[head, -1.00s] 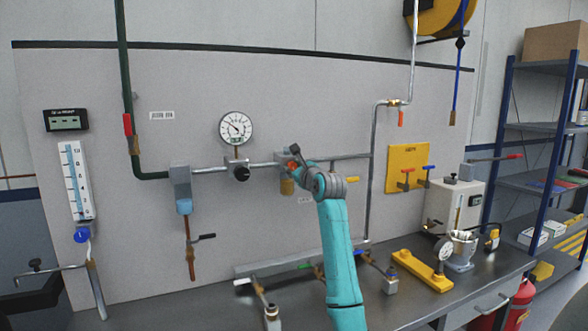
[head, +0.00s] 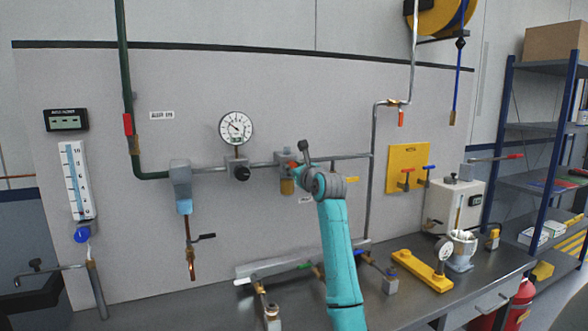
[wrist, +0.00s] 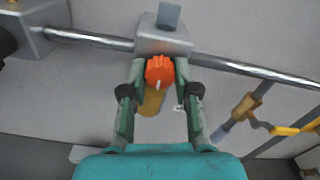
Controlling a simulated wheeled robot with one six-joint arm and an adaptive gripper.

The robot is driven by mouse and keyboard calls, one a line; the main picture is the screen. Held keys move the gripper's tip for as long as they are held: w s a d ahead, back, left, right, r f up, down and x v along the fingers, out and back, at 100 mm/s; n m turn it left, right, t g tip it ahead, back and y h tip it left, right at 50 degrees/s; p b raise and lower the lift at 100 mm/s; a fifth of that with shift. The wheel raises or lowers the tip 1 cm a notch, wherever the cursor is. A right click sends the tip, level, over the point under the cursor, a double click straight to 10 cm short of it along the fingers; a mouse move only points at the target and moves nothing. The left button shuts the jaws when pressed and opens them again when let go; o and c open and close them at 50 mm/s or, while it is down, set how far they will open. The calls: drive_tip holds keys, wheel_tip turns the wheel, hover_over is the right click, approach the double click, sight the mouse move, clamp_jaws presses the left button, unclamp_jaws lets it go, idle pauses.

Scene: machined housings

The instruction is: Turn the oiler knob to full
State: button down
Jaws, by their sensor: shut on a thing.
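The oiler is a grey block (wrist: 165,38) on the horizontal pipe, with an amber bowl (wrist: 152,101) below it. It also shows in the head view, where its amber bowl (head: 287,187) hangs to the left of my wrist. The orange ribbed knob (wrist: 160,66) is on the front of the oiler, with a pale mark near its lower edge. My gripper (wrist: 159,74) is shut on the knob, one finger on each side. In the head view my gripper (head: 298,171) partly hides the oiler. I cannot read any scale for the knob.
A round gauge (head: 236,128) and a black knob (head: 242,174) are on the pipe to the left. A yellow panel (head: 408,168) with levers is on the right. The bench (head: 400,300) below holds several fittings and a yellow bar (head: 422,270).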

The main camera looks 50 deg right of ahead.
drive_tip(key=c, duration=0.9)
unclamp_jaws()
drive_tip(key=shift+o, duration=0.2)
drive_tip(key=v, duration=1.2)
drive_tip(key=shift+f, duration=0.1)
